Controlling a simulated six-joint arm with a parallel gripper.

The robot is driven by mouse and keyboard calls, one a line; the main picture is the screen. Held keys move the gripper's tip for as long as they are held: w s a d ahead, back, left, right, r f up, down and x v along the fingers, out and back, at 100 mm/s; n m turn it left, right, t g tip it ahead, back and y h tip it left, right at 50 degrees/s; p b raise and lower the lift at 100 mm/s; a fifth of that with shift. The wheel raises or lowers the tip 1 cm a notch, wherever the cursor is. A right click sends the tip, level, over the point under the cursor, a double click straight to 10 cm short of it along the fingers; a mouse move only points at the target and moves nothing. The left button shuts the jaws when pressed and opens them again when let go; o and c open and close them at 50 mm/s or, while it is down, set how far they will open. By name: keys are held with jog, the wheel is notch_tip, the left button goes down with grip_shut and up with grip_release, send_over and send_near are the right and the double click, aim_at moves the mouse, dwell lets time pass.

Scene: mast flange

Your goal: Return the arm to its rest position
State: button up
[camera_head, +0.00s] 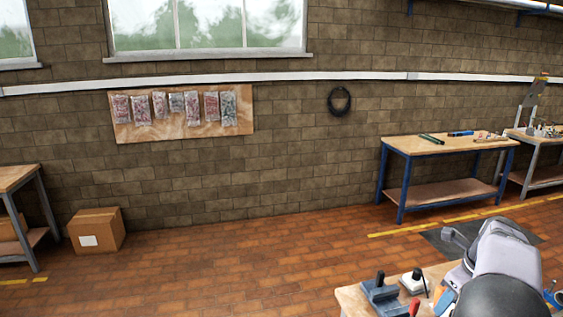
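Grey and black rounded parts, which look like links of my arm, fill the bottom right corner in the head view. They stand over the right side of a wooden-topped bench (352,300) and hide part of it. I cannot make out my gripper's fingers in this view. No mast flange can be made out.
On the near bench are a blue-grey block with a black knob (381,292), a white block with a black knob (414,281) and small coloured tools. A blue-legged workbench (450,147) stands by the brick wall. A cardboard box (96,230) is at left; the middle floor is clear.

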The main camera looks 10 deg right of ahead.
jog(key=a+f+n+g+b, duration=0.1)
jog(key=a+f+n, duration=0.2)
jog(key=a+n, duration=0.3)
jog(key=s+a+f+n+g+b, duration=0.1)
jog(key=a+f+n, duration=0.3)
jog(key=a, duration=0.5)
jog(key=a+f+n+b, duration=0.1)
jog(key=a+f+n, duration=0.1)
jog(key=a+n, duration=0.45)
jog(key=s+a+f+n, duration=0.2)
jog(key=s+a+n, duration=0.1)
jog(key=a+n, duration=0.2)
jog(key=s+a+f+n+b, duration=0.1)
jog(key=s+a+f+n, duration=0.1)
jog(key=s+a+n, duration=0.2)
jog(key=s+a+f+n+g+b, duration=0.1)
jog(key=s+a+n, duration=0.3)
jog(key=a+n, duration=0.4)
jog(key=shift+s+f+y, duration=0.25)
jog(key=shift+f+y, duration=0.15)
jog(key=shift+f, duration=0.5)
jog(key=shift+a+b, duration=0.1)
jog(key=shift+b, duration=0.25)
